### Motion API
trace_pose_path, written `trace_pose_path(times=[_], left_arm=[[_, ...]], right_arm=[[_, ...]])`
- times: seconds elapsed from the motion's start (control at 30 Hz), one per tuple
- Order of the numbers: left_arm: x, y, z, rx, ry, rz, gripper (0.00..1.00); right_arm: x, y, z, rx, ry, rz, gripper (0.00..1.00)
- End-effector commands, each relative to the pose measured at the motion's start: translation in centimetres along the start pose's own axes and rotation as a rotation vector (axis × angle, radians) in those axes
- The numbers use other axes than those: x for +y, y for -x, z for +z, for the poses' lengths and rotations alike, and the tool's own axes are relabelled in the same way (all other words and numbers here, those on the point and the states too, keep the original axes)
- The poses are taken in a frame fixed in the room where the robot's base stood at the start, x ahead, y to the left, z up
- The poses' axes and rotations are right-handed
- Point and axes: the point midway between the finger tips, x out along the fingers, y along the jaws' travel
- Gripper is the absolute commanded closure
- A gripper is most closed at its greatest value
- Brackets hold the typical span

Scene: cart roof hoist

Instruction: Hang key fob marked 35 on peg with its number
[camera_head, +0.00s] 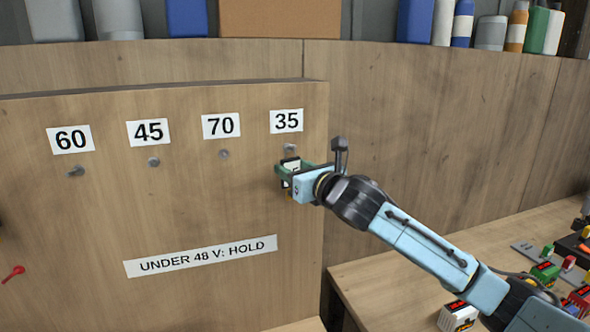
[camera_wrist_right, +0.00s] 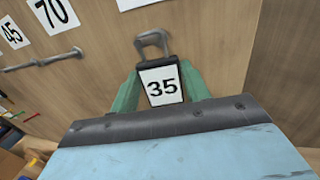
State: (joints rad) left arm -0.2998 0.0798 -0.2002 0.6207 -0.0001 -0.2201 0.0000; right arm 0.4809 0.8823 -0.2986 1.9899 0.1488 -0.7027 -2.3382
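The key fob marked 35 (camera_wrist_right: 163,86) is a white tag with a dark top and a grey metal loop (camera_wrist_right: 153,41) above it. My right gripper (camera_wrist_right: 160,90) has its green fingers shut on the tag's two sides. In the head view this gripper (camera_head: 287,175) is at the board, just below the peg under the number 35 (camera_head: 290,148). The 35 label (camera_head: 286,121) is above that peg. The fob's loop is close to the peg; I cannot tell whether the peg passes through it. My left gripper is not in view.
The wooden board (camera_head: 200,205) also has empty pegs under 60 (camera_head: 76,171), 45 (camera_head: 153,162) and 70 (camera_head: 224,155). A sign (camera_head: 201,256) reads "UNDER 48 V: HOLD". A bench (camera_head: 400,275) at the right holds several small coloured items. Bottles line a shelf behind.

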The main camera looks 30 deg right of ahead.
Motion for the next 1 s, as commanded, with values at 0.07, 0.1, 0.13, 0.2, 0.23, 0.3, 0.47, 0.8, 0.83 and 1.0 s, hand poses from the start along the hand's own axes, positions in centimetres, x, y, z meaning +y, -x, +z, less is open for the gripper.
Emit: trace_pose_path(times=[0.07, 0.1, 0.13, 0.2, 0.23, 0.3, 0.47, 0.8, 0.83, 1.0], left_arm=[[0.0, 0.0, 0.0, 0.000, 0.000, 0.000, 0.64], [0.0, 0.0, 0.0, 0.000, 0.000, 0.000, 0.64], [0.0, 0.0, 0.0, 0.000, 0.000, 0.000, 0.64], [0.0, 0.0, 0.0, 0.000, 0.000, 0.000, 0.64], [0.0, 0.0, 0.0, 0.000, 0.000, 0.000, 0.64], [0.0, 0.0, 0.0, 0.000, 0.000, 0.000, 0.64], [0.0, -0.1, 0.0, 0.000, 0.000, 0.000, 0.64], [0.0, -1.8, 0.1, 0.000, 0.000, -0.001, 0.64], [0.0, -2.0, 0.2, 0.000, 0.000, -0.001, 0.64], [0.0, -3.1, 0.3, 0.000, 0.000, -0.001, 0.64]], right_arm=[[0.0, 0.0, 0.0, 0.000, 0.000, 0.000, 0.43], [0.0, 0.0, 0.0, 0.000, 0.000, 0.000, 0.37], [0.0, 0.0, 0.0, 0.000, 0.000, 0.000, 0.33], [0.0, 0.0, 0.0, 0.000, 0.000, 0.000, 0.30], [0.0, 0.0, 0.0, 0.000, 0.000, 0.000, 0.30], [0.0, 0.0, 0.0, 0.000, 0.000, 0.000, 0.30], [0.0, 0.1, 0.0, 0.000, 0.000, 0.000, 0.30], [0.0, 5.0, -0.4, 0.002, 0.008, 0.001, 0.30], [0.1, 5.7, -0.4, 0.002, 0.009, 0.002, 0.30], [0.0, 8.7, -0.4, 0.003, 0.007, 0.000, 0.30]])
